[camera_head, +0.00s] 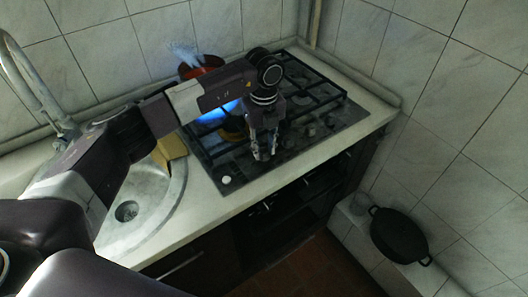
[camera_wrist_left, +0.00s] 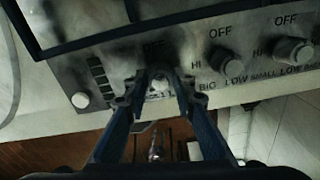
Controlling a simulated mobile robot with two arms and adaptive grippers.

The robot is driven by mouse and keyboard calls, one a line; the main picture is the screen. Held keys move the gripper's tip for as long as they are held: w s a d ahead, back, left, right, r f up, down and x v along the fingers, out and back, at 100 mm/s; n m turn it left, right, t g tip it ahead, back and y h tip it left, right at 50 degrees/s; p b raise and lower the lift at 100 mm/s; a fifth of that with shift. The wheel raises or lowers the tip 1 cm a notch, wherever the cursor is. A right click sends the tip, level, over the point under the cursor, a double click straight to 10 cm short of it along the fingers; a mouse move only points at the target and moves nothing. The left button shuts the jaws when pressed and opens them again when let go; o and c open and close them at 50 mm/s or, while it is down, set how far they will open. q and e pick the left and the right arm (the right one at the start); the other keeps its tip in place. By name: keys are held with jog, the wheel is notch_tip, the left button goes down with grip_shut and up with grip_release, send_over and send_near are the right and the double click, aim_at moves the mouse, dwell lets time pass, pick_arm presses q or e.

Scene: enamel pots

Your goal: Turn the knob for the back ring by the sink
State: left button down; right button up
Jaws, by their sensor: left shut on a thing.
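The gas hob (camera_head: 238,166) is set in the counter right of the sink, with a row of knobs along its front strip. My left gripper (camera_head: 264,150) reaches down over that strip. In the left wrist view its fingers (camera_wrist_left: 157,88) are shut on a knob (camera_wrist_left: 158,84) at the left of the row, under an "OFF" mark. Two more knobs, a middle one (camera_wrist_left: 222,61) and a right one (camera_wrist_left: 294,50), are free beside it. A blue flame (camera_head: 214,114) burns on the hob's left side, partly hidden by my arm. My right gripper is out of view.
A red pot (camera_head: 201,66) with whitish steam stands at the hob's back left. A small white button (camera_head: 226,180) is at the hob's front left corner. The sink (camera_head: 150,228) lies left. A black pan (camera_head: 399,236) sits low at right.

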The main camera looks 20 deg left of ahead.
pick_arm(q)
jog(key=m+b, duration=0.2)
jog(key=m, duration=0.2)
jog(key=shift+w+b, duration=0.1)
jog(key=shift+b, duration=0.2)
jog(key=shift+r+m+b, duration=0.1)
jog(key=shift+m+b, duration=0.6)
jog(key=shift+m, duration=0.8)
jog(key=c, duration=1.6)
grip_release()
notch_tip(320, 180, up, 12)
